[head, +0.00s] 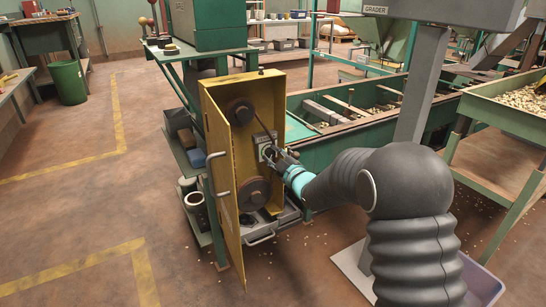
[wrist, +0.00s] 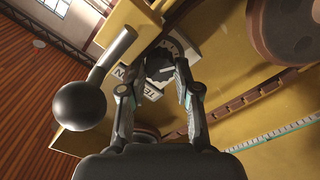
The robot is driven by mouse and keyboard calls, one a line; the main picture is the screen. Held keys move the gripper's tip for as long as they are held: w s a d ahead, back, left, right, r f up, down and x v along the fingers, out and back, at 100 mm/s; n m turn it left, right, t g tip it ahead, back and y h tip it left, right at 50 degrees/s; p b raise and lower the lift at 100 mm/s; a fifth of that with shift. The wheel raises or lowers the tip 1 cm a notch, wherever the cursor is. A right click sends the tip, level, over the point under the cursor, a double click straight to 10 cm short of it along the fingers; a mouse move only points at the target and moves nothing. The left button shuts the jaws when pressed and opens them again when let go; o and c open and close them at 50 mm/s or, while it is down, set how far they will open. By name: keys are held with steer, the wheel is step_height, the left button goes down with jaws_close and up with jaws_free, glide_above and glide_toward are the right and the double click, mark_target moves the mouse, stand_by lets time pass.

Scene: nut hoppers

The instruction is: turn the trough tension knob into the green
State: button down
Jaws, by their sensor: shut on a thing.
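The dark tension knob (wrist: 158,68) sits on a pale plate with lettering (wrist: 150,90) inside the yellow cabinet. My gripper (wrist: 156,76) has a finger on each side of the knob and is shut on it. In the head view my gripper (head: 271,157) reaches into the open cabinet (head: 260,85), at the pale plate (head: 263,145) between two pulleys. The fingers hide much of the knob there. A dial with marks shows partly behind the knob in the wrist view. I cannot make out a green zone or where the pointer stands.
The upper pulley (head: 239,111) and lower pulley (head: 254,193) flank my gripper. The cabinet door (head: 222,190) stands open at the left. A black ball-ended lever (wrist: 80,105) is close at the left in the wrist view. A green trough (head: 330,145) lies behind my arm.

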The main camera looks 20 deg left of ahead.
steer(key=shift+m, duration=0.6)
steer(key=c, duration=1.1)
jaws_free()
steer(key=v, duration=1.2)
